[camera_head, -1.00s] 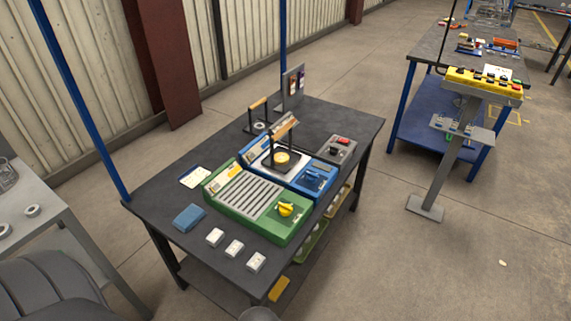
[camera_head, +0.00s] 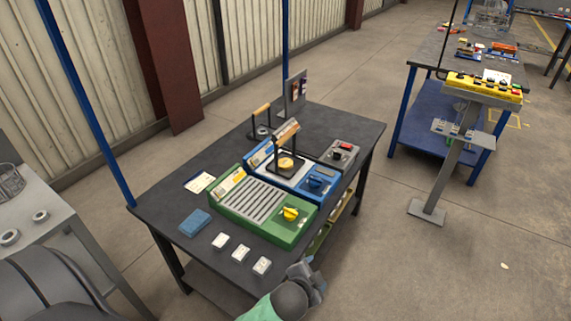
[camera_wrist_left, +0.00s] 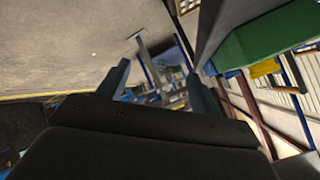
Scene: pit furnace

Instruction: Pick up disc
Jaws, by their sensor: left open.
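A round yellow-orange disc-like piece (camera_head: 286,164) sits on a dark plate on the blue device (camera_head: 262,154), under a wood-handled frame. Grey rings (camera_head: 40,216) lie on the grey table at left; I cannot tell which piece is the task's disc. My left gripper (camera_head: 312,282) is at the bottom of the head view, in front of the dark table's near edge and apart from all these pieces. In the left wrist view its two fingers (camera_wrist_left: 160,88) are spread and empty. My right gripper is not in view.
A green slatted device (camera_head: 255,208) with a yellow knob stands on the dark table (camera_head: 345,127). A yellow control panel (camera_head: 484,87) stands at right. Open floor lies between.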

